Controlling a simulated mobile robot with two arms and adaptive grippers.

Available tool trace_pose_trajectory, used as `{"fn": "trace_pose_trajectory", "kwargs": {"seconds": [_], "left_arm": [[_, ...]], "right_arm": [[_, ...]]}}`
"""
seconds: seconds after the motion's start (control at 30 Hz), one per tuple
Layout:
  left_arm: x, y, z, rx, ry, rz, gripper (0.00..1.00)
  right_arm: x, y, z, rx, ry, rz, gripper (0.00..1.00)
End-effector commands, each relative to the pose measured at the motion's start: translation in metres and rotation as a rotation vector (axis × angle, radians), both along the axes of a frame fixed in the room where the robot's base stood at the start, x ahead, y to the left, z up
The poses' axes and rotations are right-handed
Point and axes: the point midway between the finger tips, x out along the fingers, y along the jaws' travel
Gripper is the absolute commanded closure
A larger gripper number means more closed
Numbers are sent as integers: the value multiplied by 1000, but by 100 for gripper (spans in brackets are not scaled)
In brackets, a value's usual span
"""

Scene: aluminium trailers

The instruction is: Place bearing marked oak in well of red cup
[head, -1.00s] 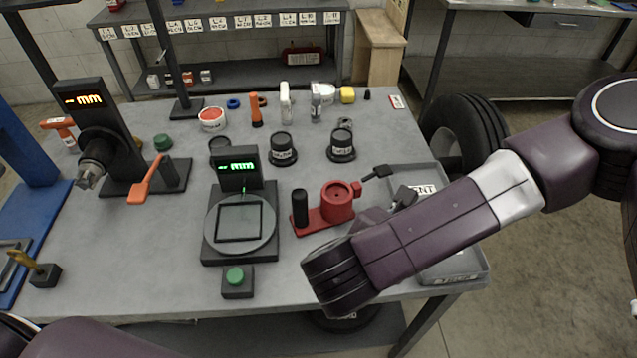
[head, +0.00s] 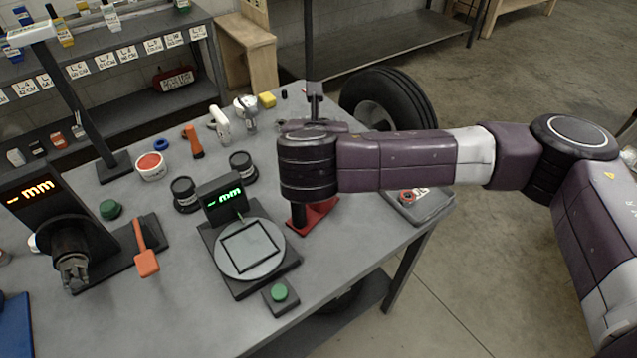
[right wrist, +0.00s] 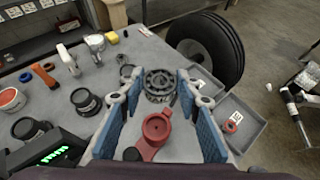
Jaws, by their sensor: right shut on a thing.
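My right gripper (right wrist: 159,90) is shut on a dark ring-shaped bearing (right wrist: 160,78), held between its blue-padded fingers in the right wrist view. Any marking on that bearing is not readable. The red cup (right wrist: 157,127) stands between the fingers in the picture, nearer my wrist than the bearing, on a red base with a black post (right wrist: 132,154). In the head view my right wrist hides the cup; only part of its red base (head: 318,213) shows. My left gripper is not in view.
Two black pots, a gauge with a round plate (head: 270,262) and a green button (head: 279,292) stand left of the cup. A tyre (head: 400,95) stands behind the table.

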Motion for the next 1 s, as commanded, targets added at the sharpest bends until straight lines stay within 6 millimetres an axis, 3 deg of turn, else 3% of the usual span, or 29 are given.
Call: {"fn": "trace_pose_trajectory", "kwargs": {"seconds": [0.2, 0.4, 1.0], "left_arm": [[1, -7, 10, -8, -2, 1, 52], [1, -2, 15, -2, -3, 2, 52], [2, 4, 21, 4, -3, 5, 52]], "right_arm": [[-1, 0, -60, -3, 3, -2, 95], [-1, 0, -105, -3, 2, -1, 95], [-1, 0, -165, 0, 1, 0, 95]]}}
